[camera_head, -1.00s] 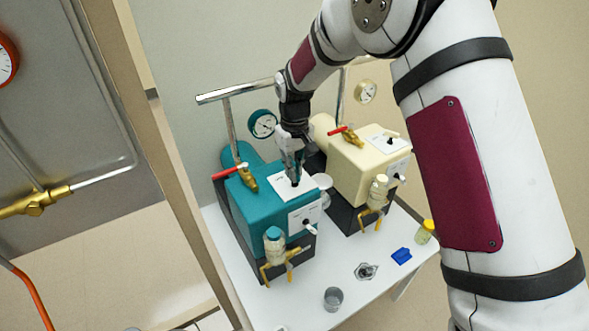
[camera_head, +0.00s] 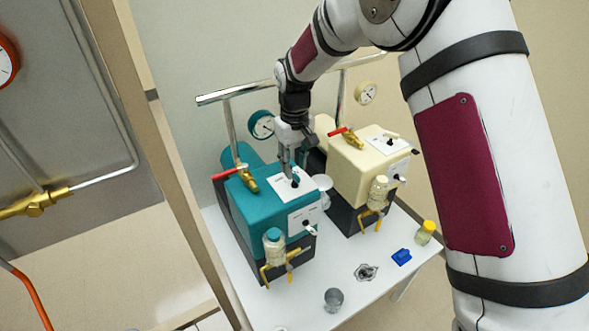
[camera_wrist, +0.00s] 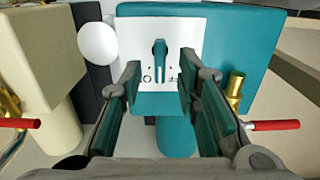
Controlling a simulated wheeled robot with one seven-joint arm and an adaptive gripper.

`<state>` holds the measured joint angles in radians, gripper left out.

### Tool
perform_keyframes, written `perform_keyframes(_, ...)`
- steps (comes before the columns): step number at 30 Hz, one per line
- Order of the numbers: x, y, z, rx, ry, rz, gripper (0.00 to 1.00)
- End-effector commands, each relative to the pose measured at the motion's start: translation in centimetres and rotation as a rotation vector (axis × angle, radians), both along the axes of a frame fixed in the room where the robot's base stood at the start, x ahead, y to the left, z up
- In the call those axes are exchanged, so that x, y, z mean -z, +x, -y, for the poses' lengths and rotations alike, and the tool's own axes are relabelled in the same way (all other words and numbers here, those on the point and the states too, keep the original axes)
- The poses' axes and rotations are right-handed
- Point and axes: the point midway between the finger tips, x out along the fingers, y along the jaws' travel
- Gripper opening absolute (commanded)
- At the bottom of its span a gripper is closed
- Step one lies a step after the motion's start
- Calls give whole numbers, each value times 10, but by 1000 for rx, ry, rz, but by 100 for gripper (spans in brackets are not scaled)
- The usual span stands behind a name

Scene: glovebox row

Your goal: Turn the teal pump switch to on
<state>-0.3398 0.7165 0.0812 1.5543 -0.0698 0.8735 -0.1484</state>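The teal pump (camera_head: 250,210) stands on the white table at the left of the pump pair. A white plate on its top bears a small dark toggle switch (camera_head: 295,182). In the wrist view the switch (camera_wrist: 159,48) stands near the plate's middle, with small marks printed beside it; which mark it points to I cannot tell. My gripper (camera_head: 291,166) is just above the plate. In the wrist view my gripper (camera_wrist: 160,76) is open, its two fingers apart on either side of the switch's line, and nothing is held between them.
A cream pump (camera_head: 365,160) stands close on the right. A red-handled brass valve (camera_head: 246,179) sits at the teal pump's back left, and a teal gauge (camera_head: 262,124) behind. A second knob (camera_head: 309,228) is on the teal front. A cup (camera_head: 333,298) and blue item (camera_head: 401,257) lie in front.

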Motion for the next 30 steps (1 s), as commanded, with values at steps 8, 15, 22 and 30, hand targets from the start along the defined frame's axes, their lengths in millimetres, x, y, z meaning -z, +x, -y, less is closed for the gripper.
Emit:
perform_keyframes(8,-59,1,0,0,2,5,30)
perform_keyframes(15,-89,1,0,0,0,2,30)
perform_keyframes(22,-96,0,0,0,-1,-1,30)
perform_keyframes(30,-98,-1,2,3,1,3,30)
